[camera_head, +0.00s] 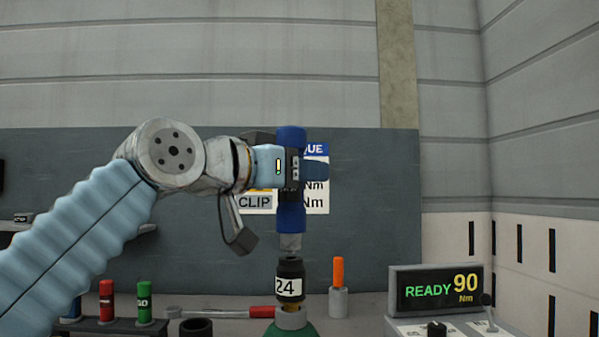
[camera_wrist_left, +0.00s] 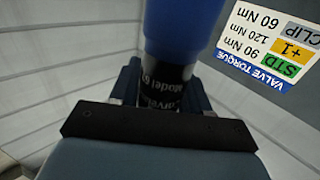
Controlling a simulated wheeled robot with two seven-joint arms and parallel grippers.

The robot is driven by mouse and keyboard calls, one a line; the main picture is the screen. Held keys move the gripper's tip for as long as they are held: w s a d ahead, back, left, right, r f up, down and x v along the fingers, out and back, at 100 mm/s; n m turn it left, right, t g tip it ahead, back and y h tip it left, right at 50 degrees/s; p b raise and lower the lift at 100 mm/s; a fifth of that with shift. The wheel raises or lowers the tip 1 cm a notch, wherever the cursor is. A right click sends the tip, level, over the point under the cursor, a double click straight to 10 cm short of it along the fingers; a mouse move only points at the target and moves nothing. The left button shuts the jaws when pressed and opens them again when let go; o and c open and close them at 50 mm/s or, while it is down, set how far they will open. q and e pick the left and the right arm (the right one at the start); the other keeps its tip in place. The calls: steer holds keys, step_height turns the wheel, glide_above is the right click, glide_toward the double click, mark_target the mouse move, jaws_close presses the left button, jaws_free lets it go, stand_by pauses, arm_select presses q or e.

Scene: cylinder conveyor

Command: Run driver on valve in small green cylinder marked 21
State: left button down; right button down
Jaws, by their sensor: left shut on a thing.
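My left gripper (camera_head: 306,168) is shut on a blue driver (camera_head: 291,218), held upright. In the left wrist view the driver's blue body and black printed band (camera_wrist_left: 165,80) sit between the jaws. Below the driver's grey tip is a black socket (camera_head: 290,267) with a white label reading 24. The socket stands straight over the brass valve (camera_head: 293,308) of a green cylinder (camera_head: 290,331), within a pale collar. Only the cylinder's top shows at the bottom edge, and its marking is out of view. My right gripper is not in view.
A display (camera_head: 436,290) reads READY 90 Nm. A red-handled wrench (camera_head: 220,313) lies behind the cylinder. An orange-handled tool (camera_head: 338,272) stands right of it. Red (camera_head: 106,300) and green (camera_head: 144,303) sockets or holders stand left. A torque chart (camera_wrist_left: 272,45) hangs behind.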

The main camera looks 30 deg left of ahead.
mark_target(299, 145)
arm_select(q)
steer(key=shift+s+f+b, duration=0.1)
steer(key=shift+f+b, duration=0.45)
stand_by(0.5)
steer(key=shift+r, duration=0.15)
steer(key=shift+f, duration=0.35)
stand_by(1.0)
steer(key=shift+f+p, duration=0.35)
steer(key=shift+f, duration=0.1)
stand_by(2.5)
steer(key=shift+r, duration=0.1)
stand_by(0.7)
step_height(299, 145, up, 2)
steer(key=shift+r+p, duration=0.1)
steer(key=shift+p, duration=1.05)
steer(key=shift+r, duration=1.9)
